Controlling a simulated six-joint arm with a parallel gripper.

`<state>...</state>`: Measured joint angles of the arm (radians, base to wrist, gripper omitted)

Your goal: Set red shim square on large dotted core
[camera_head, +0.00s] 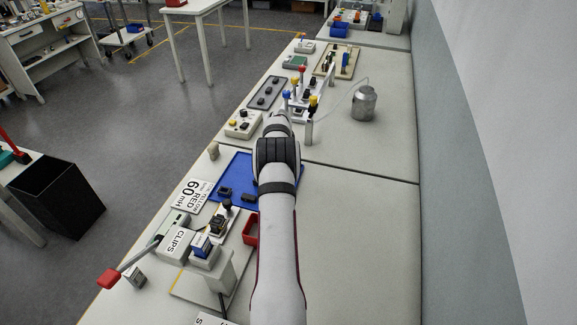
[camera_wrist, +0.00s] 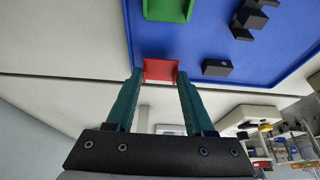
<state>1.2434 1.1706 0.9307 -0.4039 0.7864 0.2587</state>
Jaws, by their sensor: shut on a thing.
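My gripper (camera_wrist: 160,76) shows in the wrist view, its two teal fingers shut on a red shim (camera_wrist: 160,69). The shim sits between the fingertips, seen against the edge of the blue mat (camera_wrist: 290,62). A small black block (camera_wrist: 217,67) lies on the mat beside the gripper. A larger black notched core (camera_wrist: 250,18) lies farther off, partly overlapping another dark piece. No dots can be made out on either. In the head view, two dark pieces lie on the mat, one at its left (camera_head: 225,192) and one nearer my arm (camera_head: 248,198). My arm hides the gripper and shim there.
A green part (camera_wrist: 168,8) is cut off at the wrist view's top edge. In the head view, a red bin (camera_head: 251,229), a CLIPS box (camera_head: 177,246) and a sign (camera_head: 191,195) stand near the mat. The bench right of my arm is clear.

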